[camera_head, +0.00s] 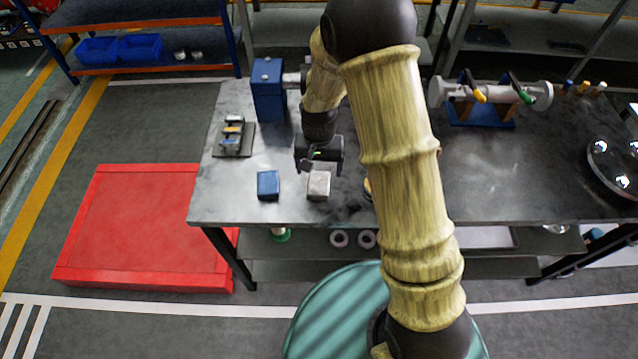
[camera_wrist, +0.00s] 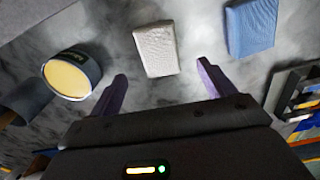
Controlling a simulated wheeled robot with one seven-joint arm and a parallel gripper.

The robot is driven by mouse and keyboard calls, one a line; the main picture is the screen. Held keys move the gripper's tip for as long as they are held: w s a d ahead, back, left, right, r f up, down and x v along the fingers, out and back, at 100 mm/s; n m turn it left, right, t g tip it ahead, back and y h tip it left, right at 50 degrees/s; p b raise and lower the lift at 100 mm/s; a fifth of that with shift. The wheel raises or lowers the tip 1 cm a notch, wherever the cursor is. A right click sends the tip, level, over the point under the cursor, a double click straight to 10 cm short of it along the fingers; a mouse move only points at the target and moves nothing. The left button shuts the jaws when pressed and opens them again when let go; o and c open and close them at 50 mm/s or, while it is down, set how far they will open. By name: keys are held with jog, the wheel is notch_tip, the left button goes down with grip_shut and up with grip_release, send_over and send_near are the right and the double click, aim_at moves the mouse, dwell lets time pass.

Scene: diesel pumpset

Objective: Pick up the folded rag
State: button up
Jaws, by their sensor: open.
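Two small folded-cloth-like blocks lie on the grey metal table (camera_head: 480,190). A pale grey one (camera_head: 319,186) lies near the front edge, and a blue one (camera_head: 268,185) lies to its left. Either could be a folded rag. In the wrist view, the grey block (camera_wrist: 155,48) lies just beyond the fingertips, between their lines, and the blue block (camera_wrist: 250,25) is to the right. My gripper (camera_head: 318,165) is over the table just behind the grey block. Its purple fingers are spread in the wrist view (camera_wrist: 162,72) with nothing between them.
An open tin with yellow contents (camera_wrist: 70,78) stands left of the fingers in the wrist view. A dark tray of small parts (camera_head: 234,138) and a blue box-shaped unit (camera_head: 268,90) stand behind. A red platform (camera_head: 130,225) is on the floor at left.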

aim_at(319, 183)
jog(key=shift+s+f, duration=0.1)
jog(key=shift+f, duration=0.15)
jog(key=shift+s+f+p, duration=0.1)
jog(key=shift+f+p, duration=0.25)
jog(key=shift+f, duration=0.35)
jog(key=shift+s+a+f+p, duration=0.15)
jog(key=shift+f+p, duration=0.25)
jog(key=shift+f, duration=1.5)
jog(key=c, duration=1.1)
jog(key=shift+c, duration=0.2)
